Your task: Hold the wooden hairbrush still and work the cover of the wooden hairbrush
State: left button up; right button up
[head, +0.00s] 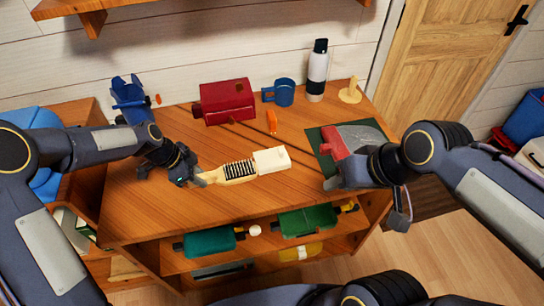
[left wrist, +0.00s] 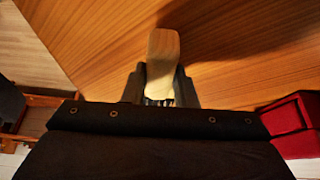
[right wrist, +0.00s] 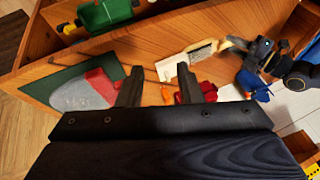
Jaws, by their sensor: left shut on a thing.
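The wooden hairbrush (head: 237,171) lies across the desk top, its dark bristles showing between the handle and a cream cover (head: 272,160) on its right end. My left gripper (head: 195,178) is shut on the handle end; the left wrist view shows the pale wood handle (left wrist: 163,50) between its fingers. My right gripper (head: 338,180) is open and empty, to the right of the cover and apart from it. In the right wrist view the brush (right wrist: 204,50) and cover (right wrist: 175,68) lie beyond its open fingers (right wrist: 158,78).
A grey and red object (head: 357,137) lies on a dark green mat (head: 318,132) by my right arm. A red box (head: 226,101), blue mug (head: 283,92), white bottle (head: 317,72) and orange item (head: 271,122) stand behind. The desk front is clear; a shelf below holds green objects (head: 308,220).

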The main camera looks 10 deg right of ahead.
jog(key=w+a+n+g+h, duration=0.1)
jog(key=w+g, duration=0.1)
jog(key=w, duration=1)
jog(key=h, duration=0.2)
send_near(280, 150)
jog(key=shift+n+g, duration=0.4)
jog(key=shift+w+f, duration=0.35)
jog(key=shift+f, duration=1.15)
jog(key=shift+w+f, duration=0.35)
jog(key=shift+f, duration=1.15)
jog(key=shift+w+f, duration=0.35)
jog(key=shift+f, duration=1.15)
grip_shut()
